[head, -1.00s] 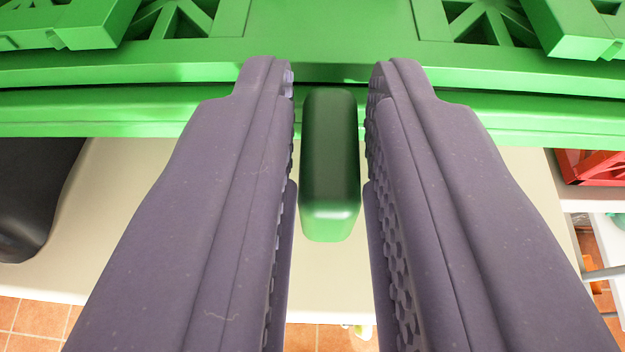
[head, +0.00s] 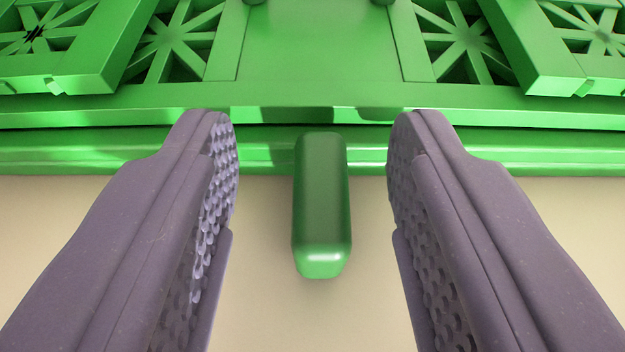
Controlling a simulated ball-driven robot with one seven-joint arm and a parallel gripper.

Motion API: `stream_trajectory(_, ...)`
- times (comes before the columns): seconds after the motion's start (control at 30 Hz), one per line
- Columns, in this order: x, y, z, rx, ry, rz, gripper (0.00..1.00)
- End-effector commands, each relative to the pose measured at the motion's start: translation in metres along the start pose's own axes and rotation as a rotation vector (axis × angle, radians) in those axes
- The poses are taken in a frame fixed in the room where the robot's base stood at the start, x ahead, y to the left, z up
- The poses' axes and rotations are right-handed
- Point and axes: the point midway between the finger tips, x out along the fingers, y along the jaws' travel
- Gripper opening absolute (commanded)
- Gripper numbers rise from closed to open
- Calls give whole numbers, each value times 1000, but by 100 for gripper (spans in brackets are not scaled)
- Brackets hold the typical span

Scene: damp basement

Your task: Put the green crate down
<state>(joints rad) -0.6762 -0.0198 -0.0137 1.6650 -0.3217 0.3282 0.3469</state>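The green crate (head: 325,60) fills the top of the head view, with lattice panels and a thick front rim. A rounded green handle (head: 322,205) sticks out from its front wall toward me. My gripper (head: 313,128) is open, with one purple finger on each side of the handle. There is a clear gap between the handle and both textured pads, so neither touches it. The fingertips reach up to the crate's front edge. The crate's underside is hidden, and I cannot tell for certain that it rests on the surface below.
A plain beige surface (head: 270,310) spreads below the handle and out to both sides in front of the crate. The part of it I see between and beside the fingers is clear.

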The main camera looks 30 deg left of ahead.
Motion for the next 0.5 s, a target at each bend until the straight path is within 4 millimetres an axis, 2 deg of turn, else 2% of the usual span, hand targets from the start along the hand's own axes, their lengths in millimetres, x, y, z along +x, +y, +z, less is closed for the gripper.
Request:
stream_trajectory(0.27, -8, 0, 0, 0, 3, 0, 47)
stream_trajectory(0.37, -24, 0, 0, 0, 5, -1, 47)
stream_trajectory(0.5, -58, 0, 1, 0, 6, 0, 47)
